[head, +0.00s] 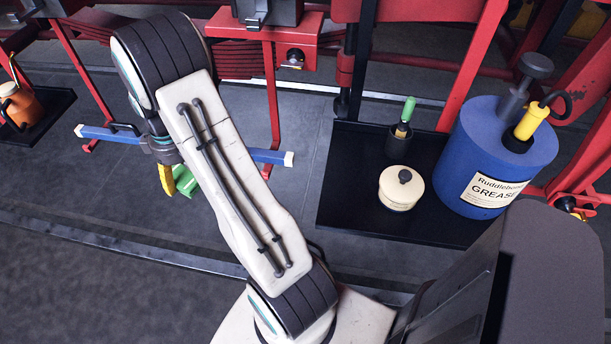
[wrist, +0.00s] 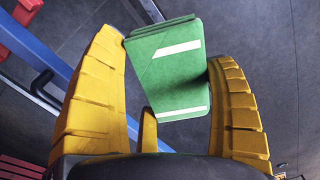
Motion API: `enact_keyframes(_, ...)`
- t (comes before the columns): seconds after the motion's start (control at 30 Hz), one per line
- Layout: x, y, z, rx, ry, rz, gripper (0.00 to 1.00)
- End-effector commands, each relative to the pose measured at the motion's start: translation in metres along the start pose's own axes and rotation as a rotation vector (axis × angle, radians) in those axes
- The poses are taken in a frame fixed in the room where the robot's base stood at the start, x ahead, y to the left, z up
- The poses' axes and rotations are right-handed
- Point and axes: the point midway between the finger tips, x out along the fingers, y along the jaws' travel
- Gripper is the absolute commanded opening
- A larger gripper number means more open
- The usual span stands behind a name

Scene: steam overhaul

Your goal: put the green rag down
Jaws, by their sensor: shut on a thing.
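The green rag (wrist: 165,68) is a folded green block with white stripes, held between the yellow fingers of my gripper (wrist: 167,48) in the wrist view. My gripper is shut on it. In the head view my arm hides much of my gripper (head: 174,180), and only part of the rag (head: 185,182) shows beside a yellow finger. The rag appears to be held above the grey floor; how high I cannot tell.
A blue bar (head: 270,157) with pale ends lies behind my gripper. An orange can (head: 22,106) stands far left. Red stands rise behind.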

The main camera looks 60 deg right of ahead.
Motion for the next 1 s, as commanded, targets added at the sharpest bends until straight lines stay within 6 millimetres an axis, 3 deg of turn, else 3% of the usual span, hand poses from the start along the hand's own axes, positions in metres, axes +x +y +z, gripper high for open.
enact_keyframes(0.27,-0.031,0.086,0.059,0.025,0.004,0.005,0.46)
enact_keyframes(0.5,-0.059,0.15,0.137,0.038,0.005,0.011,0.46)
enact_keyframes(0.7,-0.081,0.184,0.209,0.048,0.004,0.015,0.46)
enact_keyframes(1.0,-0.105,0.2,0.297,0.055,0.0,0.02,0.46)
